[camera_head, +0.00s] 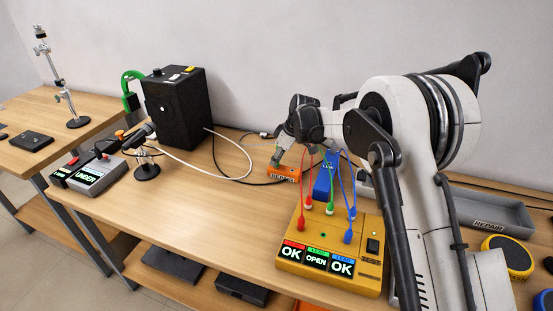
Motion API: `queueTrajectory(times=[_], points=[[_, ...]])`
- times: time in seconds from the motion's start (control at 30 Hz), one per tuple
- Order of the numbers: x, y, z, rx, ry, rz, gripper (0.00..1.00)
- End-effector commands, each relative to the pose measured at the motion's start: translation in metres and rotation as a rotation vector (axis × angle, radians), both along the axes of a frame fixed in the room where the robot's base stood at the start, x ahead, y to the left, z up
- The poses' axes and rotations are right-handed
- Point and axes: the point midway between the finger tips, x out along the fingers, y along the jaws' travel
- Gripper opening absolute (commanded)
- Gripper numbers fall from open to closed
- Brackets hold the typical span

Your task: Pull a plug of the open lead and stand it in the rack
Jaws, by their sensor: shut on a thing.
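The yellow tester (287,249) shows OK under red, OPEN under green and OK under blue. The red lead (306,180) and blue lead (345,185) each have two plugs in its top. The green lead (331,185) has one plug (330,208) in the upper row; the lower green socket (323,234) looks empty. The green lead rises behind the tester toward my gripper (276,160). My gripper is shut, low over a small orange block (284,174), which seems to be the rack. The held plug is too small to make out; I cannot tell if it touches the block.
A blue block (323,181) stands behind the tester, partly hidden by leads. A black box (176,108), loose cables (232,174) and a grey unit reading UNDER (97,176) are to the left. A grey tray (490,212) is at right. The bench front left is clear.

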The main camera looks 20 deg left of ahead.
Motion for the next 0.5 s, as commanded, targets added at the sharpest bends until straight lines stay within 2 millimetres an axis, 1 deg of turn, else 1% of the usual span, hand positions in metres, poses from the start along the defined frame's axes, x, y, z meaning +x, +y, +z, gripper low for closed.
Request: queueTrajectory(times=[0.1,0.13,0.27,0.3,0.5], points=[[0.0000,0.0000,-0.0032,0.000,0.000,0.000,0.00],[0.0000,0.0000,-0.0028,0.000,0.000,0.000,0.19],[0.0000,0.0000,-0.0024,0.000,0.000,0.000,0.36],[0.0000,0.0000,-0.0023,0.000,0.000,0.000,0.39],[-0.0001,-0.0001,-0.0022,0.000,0.000,0.000,0.39]])
